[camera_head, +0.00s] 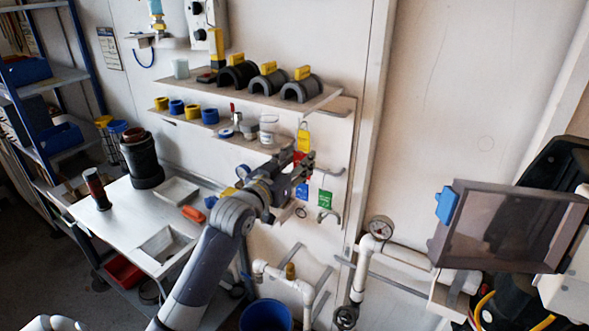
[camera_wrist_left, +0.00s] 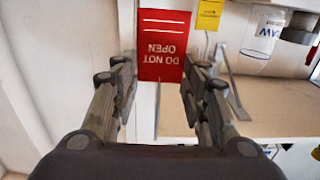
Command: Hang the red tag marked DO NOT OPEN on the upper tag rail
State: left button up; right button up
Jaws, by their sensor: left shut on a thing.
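The red tag (camera_wrist_left: 165,45) marked DO NOT OPEN is held between the fingertips of my left gripper (camera_wrist_left: 160,78). Its lettering appears upside down in the left wrist view. In the head view my left gripper (camera_head: 308,163) is in front of the wall board, and the red tag (camera_head: 302,145) shows partly behind it. A grey rail end (camera_head: 336,172) sticks out just right of the gripper, and a lower one (camera_head: 327,216) shows below. My gripper hides much of the rails. My right gripper is not in view.
A yellow tag (camera_head: 304,130) hangs just above the red one. A blue tag (camera_head: 302,190) and a green tag (camera_head: 325,200) hang below. A shelf with jars (camera_head: 268,128) is close on the left. White pipes (camera_head: 285,278) stand below.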

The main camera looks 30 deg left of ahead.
aim_at(303, 157)
pick_arm(q)
jog(key=shift+w+a+f, duration=0.1)
jog(key=shift+w, duration=0.6)
jog(key=shift+w+b, duration=0.3)
jog(key=shift+w, duration=0.6)
jog(key=shift+w+a+b, duration=0.1)
jog(key=shift+w+b, duration=0.35)
jog(key=shift+w, duration=0.6)
jog(key=w+f+b, duration=0.2)
jog(key=w+b, duration=0.3)
jog(key=w, duration=0.4)
jog(key=shift+w+a, duration=0.25)
jog(key=shift+w, duration=0.15)
jog(key=shift+s+d+f, duration=0.1)
jog(key=shift+f, duration=0.1)
jog(key=shift+c, duration=0.7)
jog(key=shift+f+b, duration=0.2)
jog(key=shift+b, duration=0.15)
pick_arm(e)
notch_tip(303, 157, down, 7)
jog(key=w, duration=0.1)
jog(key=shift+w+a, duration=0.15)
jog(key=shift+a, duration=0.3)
pick_arm(q)
jog(key=shift+a, duration=0.2)
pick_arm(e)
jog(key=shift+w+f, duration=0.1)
